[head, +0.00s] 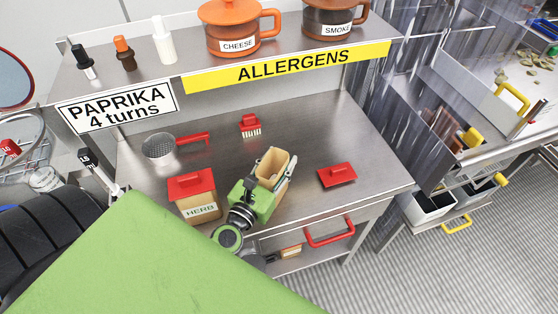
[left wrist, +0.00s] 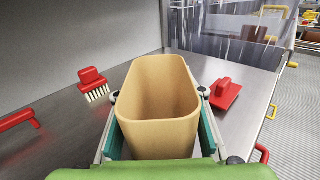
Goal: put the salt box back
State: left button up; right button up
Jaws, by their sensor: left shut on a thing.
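A tan open-topped box (head: 273,163) is in my left gripper (head: 269,175) above or on the steel worktop; I cannot tell whether its base touches. In the left wrist view the tan box (left wrist: 158,95) is upright, lidless and looks empty, with a finger on each side. No label shows on it, so I cannot read whether it is the salt box. A loose red lid (head: 337,175) with a handle lies on the worktop to its right; it also shows in the left wrist view (left wrist: 225,94). My right gripper is not in view.
A HERB box (head: 196,197) with a red lid stands left of my gripper. A sieve (head: 159,147) and a red brush (head: 250,124) lie behind. A shelf (head: 187,67) above holds CHEESE (head: 233,27) and SMOKE (head: 334,17) pots. The worktop (head: 325,132) is clear at the back right.

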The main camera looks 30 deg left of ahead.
aim_at(263, 185)
pick_arm(q)
jog(key=shift+f, duration=0.1)
jog(key=o, duration=1.5)
jog(key=shift+r, duration=0.25)
jog(key=shift+s+d+f, duration=0.1)
jog(key=shift+s+f, duration=0.1)
jog(key=shift+s, duration=0.15)
jog(key=shift+s+d+r+b, duration=0.15)
jog(key=shift+s+b, duration=0.7)
jog(key=shift+s, duration=1.05)
jog(key=shift+s+d+r+b, duration=0.1)
jog(key=shift+s+b, duration=0.8)
jog(key=shift+s, duration=1)
jog(key=shift+s+d+r+b, duration=0.15)
jog(key=shift+s+b, duration=0.7)
jog(key=shift+s, duration=1.05)
